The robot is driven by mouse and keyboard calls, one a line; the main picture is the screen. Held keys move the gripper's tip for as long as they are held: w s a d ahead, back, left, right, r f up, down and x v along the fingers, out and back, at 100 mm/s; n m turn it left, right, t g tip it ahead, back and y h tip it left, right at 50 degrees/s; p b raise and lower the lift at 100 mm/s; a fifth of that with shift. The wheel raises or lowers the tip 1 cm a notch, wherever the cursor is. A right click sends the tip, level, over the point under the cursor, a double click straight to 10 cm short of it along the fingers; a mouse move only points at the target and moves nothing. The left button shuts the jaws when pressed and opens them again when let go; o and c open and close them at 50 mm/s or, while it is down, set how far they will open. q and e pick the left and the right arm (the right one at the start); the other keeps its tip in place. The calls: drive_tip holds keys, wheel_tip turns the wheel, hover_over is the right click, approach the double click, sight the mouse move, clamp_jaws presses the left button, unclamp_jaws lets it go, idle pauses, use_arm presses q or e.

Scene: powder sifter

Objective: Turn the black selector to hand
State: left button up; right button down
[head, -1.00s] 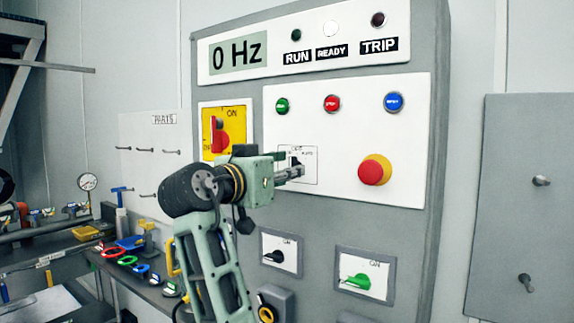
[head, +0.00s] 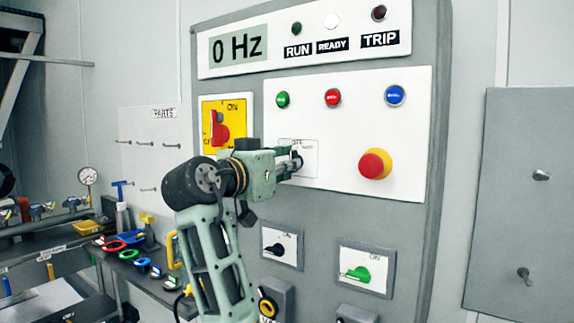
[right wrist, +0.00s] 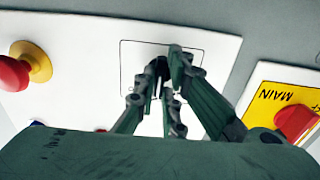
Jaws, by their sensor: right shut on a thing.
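The black selector is mostly hidden by my fingertips, and I cannot read its exact angle. Its outlined label plate (head: 309,172) is on the white upper panel, with small OFF and HAND lettering partly in view. The plate also shows in the right wrist view (right wrist: 132,52). My right gripper (head: 295,162) reaches in from the left, its fingertips at the plate and shut on the selector. In the right wrist view the fingertips (right wrist: 167,72) are close together over the plate. My left gripper is not in view.
A red emergency button (head: 374,164) sticks out right of the plate. A yellow main switch (head: 222,127) with a red handle is to the left. Another black selector (head: 275,250) and a green selector (head: 358,274) are below. A workbench stands at the far left.

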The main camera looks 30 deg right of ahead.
drive_tip(key=shift+n+p, duration=1)
drive_tip(key=shift+n, duration=3.6)
drive_tip(key=c, duration=1.8)
unclamp_jaws()
drive_tip(key=shift+c, duration=0.2)
drive_tip(key=shift+a, duration=0.15)
drive_tip(key=v, duration=1.1)
drive_tip(key=shift+s+a, duration=0.2)
drive_tip(key=shift+a, duration=0.15)
